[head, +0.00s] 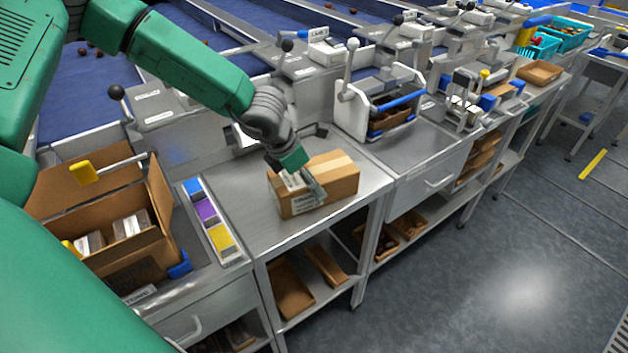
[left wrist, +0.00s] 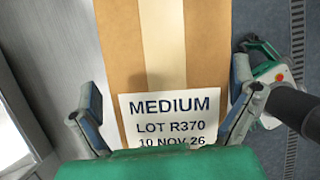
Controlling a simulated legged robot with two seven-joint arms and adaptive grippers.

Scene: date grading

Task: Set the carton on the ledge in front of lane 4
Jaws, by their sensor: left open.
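A brown taped carton (head: 335,184) lies on a metal ledge (head: 228,195) in the middle of the head view. Its label, reading MEDIUM, LOT R370, 10 NOV 26, faces me in the left wrist view, where the carton (left wrist: 202,45) fills the centre. My left gripper (head: 303,188) is at the carton's left end. In the left wrist view my left gripper (left wrist: 168,112) is open, with one finger on each side of the carton's width. I cannot tell whether the fingers touch it. No lane number is readable. My right gripper is not identifiable in either view.
An open box (head: 158,232) with packs inside stands at the left, beside blue, purple and yellow blocks (head: 207,214). A white-framed device with a blue bar (head: 350,105) stands right of the carton. Bare ledge shows around the carton. Trays (head: 290,292) lie on the shelf below.

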